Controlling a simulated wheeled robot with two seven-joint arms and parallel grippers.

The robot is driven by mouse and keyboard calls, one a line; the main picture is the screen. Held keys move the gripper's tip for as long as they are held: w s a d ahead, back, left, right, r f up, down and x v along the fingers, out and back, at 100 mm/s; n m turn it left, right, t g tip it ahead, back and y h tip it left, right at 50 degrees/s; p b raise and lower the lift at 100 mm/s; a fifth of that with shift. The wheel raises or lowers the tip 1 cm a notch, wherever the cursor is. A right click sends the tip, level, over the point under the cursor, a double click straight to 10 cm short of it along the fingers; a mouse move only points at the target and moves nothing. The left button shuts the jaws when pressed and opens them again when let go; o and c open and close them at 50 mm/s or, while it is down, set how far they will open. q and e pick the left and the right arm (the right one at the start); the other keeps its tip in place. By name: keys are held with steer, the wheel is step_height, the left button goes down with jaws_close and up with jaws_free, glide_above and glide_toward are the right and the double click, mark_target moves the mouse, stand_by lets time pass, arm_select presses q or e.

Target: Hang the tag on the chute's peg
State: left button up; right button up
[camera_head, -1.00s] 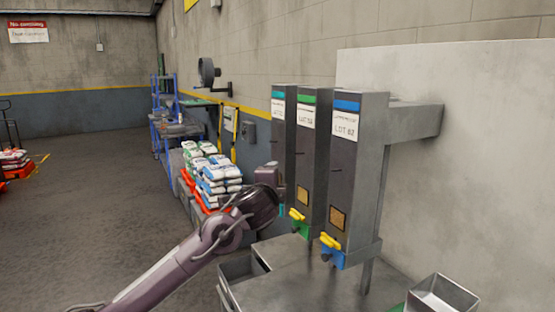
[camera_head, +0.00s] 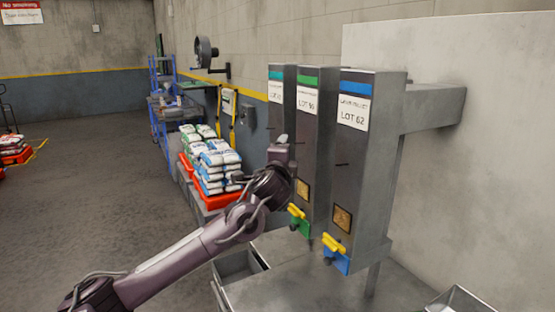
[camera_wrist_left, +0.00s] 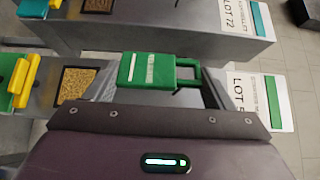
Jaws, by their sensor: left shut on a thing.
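My left gripper (camera_head: 279,152) is in front of the chutes in the head view, near the teal- and green-banded ones. In the wrist view it is shut on a green tag (camera_wrist_left: 140,70) with a pale stripe and an open loop (camera_wrist_left: 190,76) on its right side. The green-banded chute (camera_head: 316,140) lies behind the tag in the wrist view. The teal-banded chute (camera_head: 277,110) and blue-banded chute (camera_head: 357,165), LOT 62, flank it. A thin dark peg-like mark (camera_head: 342,164) shows on the blue-banded chute. Contact between tag and chute cannot be told. My right gripper is out of view.
Yellow handles (camera_head: 334,243) stick out low on the chutes. An open grey bin (camera_head: 238,265) and a metal table stand below. Stacked sacks (camera_head: 218,165) and a blue rack (camera_head: 163,100) stand behind.

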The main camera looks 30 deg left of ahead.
mark_target(302, 151)
arm_select(q)
steer(key=w+d, duration=0.2)
steer(key=w, duration=0.1)
steer(key=shift+w+d, duration=0.25)
steer(key=shift+d, duration=0.15)
steer(key=shift+w+d+f+b, duration=0.1)
steer(key=shift+w+f+b, duration=0.1)
steer(key=shift+b, duration=0.45)
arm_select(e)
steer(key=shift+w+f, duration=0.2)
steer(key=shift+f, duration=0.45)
arm_select(q)
steer(key=shift+d, duration=0.15)
